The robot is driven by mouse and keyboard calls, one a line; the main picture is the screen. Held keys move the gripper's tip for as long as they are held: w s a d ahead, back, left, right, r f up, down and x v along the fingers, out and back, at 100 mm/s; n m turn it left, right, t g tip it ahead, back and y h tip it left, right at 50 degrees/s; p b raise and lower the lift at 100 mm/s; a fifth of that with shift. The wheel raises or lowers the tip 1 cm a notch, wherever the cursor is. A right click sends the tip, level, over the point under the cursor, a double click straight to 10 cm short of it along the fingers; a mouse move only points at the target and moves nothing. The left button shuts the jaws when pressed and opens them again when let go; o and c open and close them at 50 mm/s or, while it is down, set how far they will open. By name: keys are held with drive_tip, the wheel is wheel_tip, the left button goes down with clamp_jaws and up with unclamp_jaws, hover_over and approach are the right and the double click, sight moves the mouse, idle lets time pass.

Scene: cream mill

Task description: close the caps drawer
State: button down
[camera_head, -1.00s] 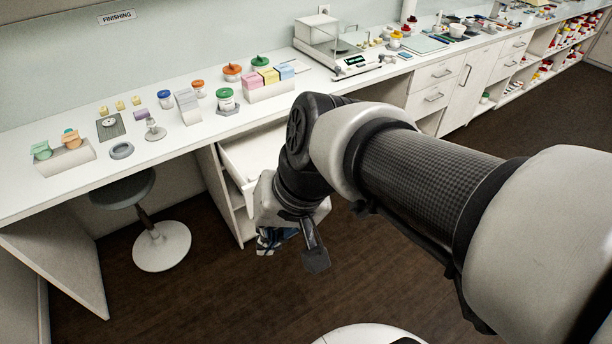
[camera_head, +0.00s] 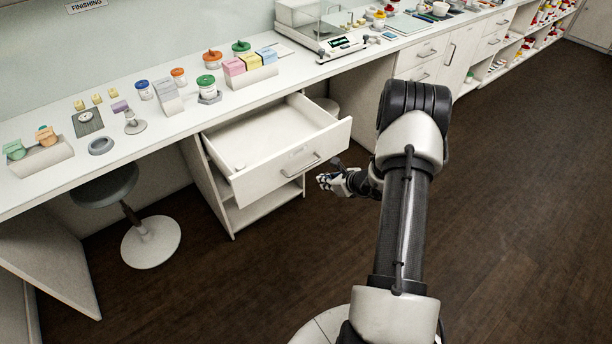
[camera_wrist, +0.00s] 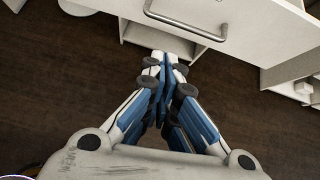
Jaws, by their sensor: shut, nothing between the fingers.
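The caps drawer (camera_head: 290,172) under the white counter stands pulled out, its inside showing from above. A small pale item (camera_head: 240,166) lies inside at its left; the rest looks bare. Its front has a grey bar handle (camera_head: 300,166), which also shows at the top of the wrist view (camera_wrist: 186,22). My gripper (camera_head: 322,180) is just in front of the drawer's front, near the handle's right side and slightly lower. In the wrist view my gripper (camera_wrist: 163,62) has its blue and white fingers together, empty, below the handle. I see a gap between fingertips and handle.
An open shelf (camera_head: 265,205) lies under the drawer. A round stool (camera_head: 150,243) stands left. Dark floor in front is free.

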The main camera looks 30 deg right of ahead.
drive_tip(key=w+f+m+b, duration=0.1)
drive_tip(key=w+f+b, duration=0.2)
drive_tip(key=w+f, duration=0.5)
drive_tip(key=shift+w+h, duration=0.3)
drive_tip(key=shift+w, duration=1)
drive_tip(key=shift+d+r, duration=0.1)
drive_tip(key=shift+d, duration=0.05)
